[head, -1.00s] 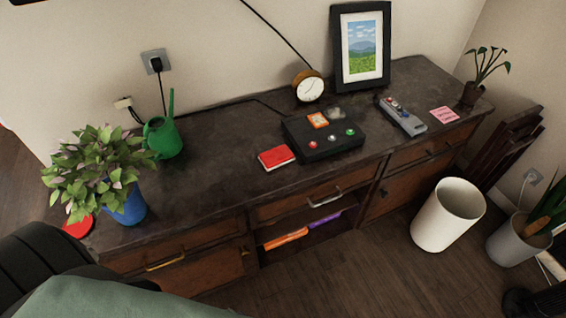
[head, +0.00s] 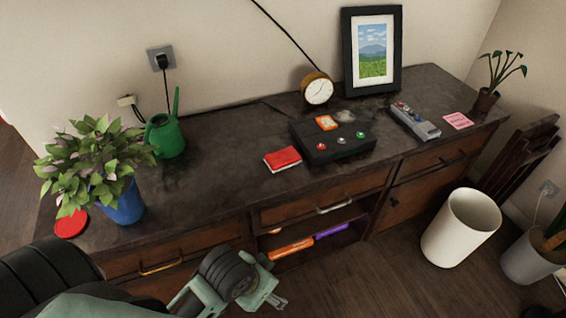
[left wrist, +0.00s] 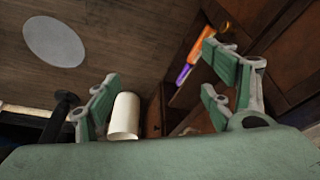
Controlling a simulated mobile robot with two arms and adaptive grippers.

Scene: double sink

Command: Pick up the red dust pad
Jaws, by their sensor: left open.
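A flat round red pad (head: 71,223) lies on the left end of the dark cabinet top, beside the blue plant pot. A flat red rectangular item (head: 282,159) with a pale edge lies near the middle of the top; it looks like a small book. I cannot tell for sure which is the dust pad. My left gripper (head: 276,300) is in front of the cabinet, below its top and apart from both red things. In the left wrist view the left gripper (left wrist: 165,95) has its fingers spread with nothing between them. My right gripper is not in view.
A leafy plant in a blue pot (head: 124,206) and a green watering can (head: 166,137) stand at the left. A black button box (head: 333,145), clock (head: 318,91) and picture frame (head: 371,50) stand farther right. A white bin (head: 461,228) stands on the floor.

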